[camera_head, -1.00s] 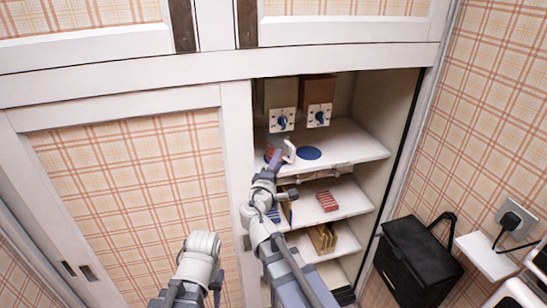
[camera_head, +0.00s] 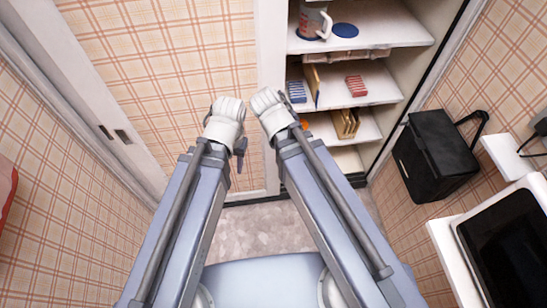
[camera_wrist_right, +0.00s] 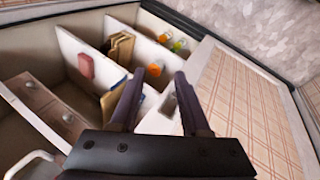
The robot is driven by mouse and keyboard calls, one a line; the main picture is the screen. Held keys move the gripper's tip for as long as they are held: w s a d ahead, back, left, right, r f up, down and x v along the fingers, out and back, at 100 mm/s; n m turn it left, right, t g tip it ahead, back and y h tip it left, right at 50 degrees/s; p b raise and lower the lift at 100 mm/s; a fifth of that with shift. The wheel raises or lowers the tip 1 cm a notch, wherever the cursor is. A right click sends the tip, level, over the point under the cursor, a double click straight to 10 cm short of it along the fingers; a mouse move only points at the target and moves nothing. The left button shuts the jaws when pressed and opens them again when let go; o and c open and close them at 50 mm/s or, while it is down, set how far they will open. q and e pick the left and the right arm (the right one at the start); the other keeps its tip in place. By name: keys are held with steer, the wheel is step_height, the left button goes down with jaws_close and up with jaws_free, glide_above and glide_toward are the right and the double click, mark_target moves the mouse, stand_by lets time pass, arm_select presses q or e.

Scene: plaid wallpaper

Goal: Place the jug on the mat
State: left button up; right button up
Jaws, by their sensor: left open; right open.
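The jug (camera_head: 312,20), pale with reddish markings and a white handle, stands on the top open shelf, cut by the upper edge of the head view. It stands over a round blue mat (camera_head: 300,35), whose rim shows beneath it. A second round blue mat (camera_head: 345,30) lies bare to its right. My left gripper (camera_head: 240,152) is open, low in front of the cupboard and away from the jug. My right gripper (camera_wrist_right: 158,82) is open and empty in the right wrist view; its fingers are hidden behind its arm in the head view.
Lower shelves hold blue items (camera_head: 296,92), a red stack (camera_head: 356,85) and brown folders (camera_head: 345,122). A closed plaid panel (camera_head: 160,70) is on the left. A black bag (camera_head: 435,155) hangs at right. The floor (camera_head: 250,232) below is clear.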

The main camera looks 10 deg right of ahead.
steer(key=s+a+f+g+y, duration=0.2)
steer(key=s+a+g+y, duration=0.1)
steer(key=s+a, duration=0.3)
steer(key=shift+s+a+f+g, duration=0.2)
steer(key=shift+s+a+g, duration=0.15)
steer(key=shift+s, duration=0.75)
